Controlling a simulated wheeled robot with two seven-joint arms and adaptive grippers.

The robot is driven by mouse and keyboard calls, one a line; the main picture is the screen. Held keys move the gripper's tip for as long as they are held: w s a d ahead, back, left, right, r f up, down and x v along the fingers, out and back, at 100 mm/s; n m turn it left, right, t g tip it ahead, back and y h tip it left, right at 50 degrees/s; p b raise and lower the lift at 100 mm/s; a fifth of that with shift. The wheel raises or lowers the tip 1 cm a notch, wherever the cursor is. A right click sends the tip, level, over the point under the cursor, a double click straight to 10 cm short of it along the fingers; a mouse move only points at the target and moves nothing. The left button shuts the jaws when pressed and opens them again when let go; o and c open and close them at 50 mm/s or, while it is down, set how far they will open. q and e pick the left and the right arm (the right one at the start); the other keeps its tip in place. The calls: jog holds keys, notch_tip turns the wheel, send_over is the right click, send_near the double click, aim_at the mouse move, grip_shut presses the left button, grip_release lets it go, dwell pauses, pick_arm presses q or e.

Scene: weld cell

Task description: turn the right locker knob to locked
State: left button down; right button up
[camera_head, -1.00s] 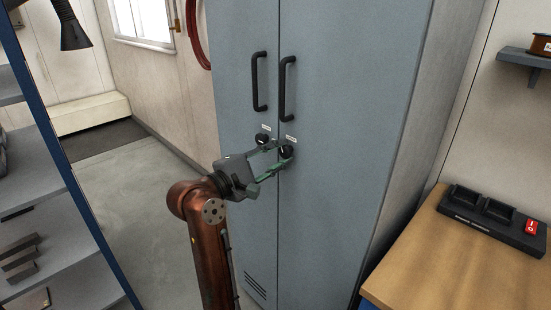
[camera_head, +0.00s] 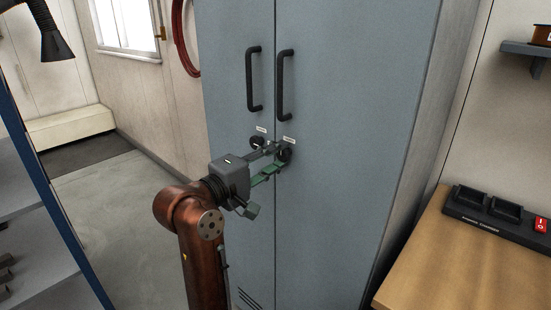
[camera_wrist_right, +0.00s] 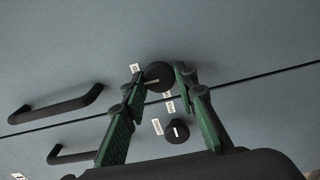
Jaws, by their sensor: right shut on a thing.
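The grey two-door locker (camera_head: 340,200) stands ahead of me. Its right knob (camera_head: 286,152) is black and round, on the right door below the handle. My right gripper (camera_head: 277,156) reaches it from the left, with its green-sided fingers on either side of it. In the right wrist view the knob (camera_wrist_right: 158,75) sits between the fingertips (camera_wrist_right: 160,78), with a short pale mark on its face and small labels around it. The left knob (camera_head: 257,142) is free; it also shows in the wrist view (camera_wrist_right: 177,131). My left gripper is out of view.
Two black bar handles, left (camera_head: 253,79) and right (camera_head: 284,86), stick out above the knobs. A wooden bench (camera_head: 450,265) with a black charger (camera_head: 495,212) stands at the right. A blue-framed shelf (camera_head: 45,200) is at the left. Open floor lies between shelf and locker.

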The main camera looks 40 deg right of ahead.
jog(key=o, duration=1.2)
jog(key=shift+c, duration=0.2)
jog(key=a, duration=1.2)
jog(key=shift+s, duration=0.45)
jog(key=shift+f, duration=0.1)
